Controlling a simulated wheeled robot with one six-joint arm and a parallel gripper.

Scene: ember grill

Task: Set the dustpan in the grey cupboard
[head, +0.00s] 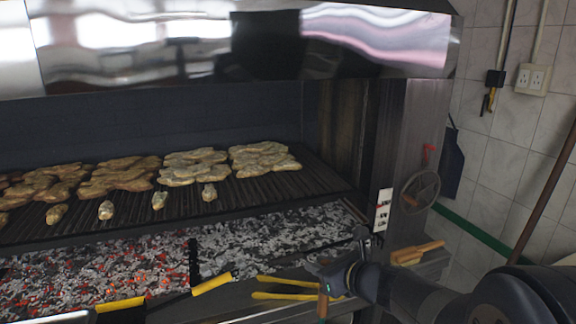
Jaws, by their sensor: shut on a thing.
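My gripper (330,278) is at the lower middle of the head view, at the grill's front ledge. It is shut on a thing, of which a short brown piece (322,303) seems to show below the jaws. The rest of it is hidden or out of frame, so I cannot tell whether it is the dustpan. I cannot make out a dustpan elsewhere, nor a grey cupboard.
The grill (330,180) holds meat above glowing coals (130,270). Yellow-handled tools (212,283) lie along its front, with yellow prongs (285,295) beside my gripper. Wooden-handled tools (418,253) lie right of it.

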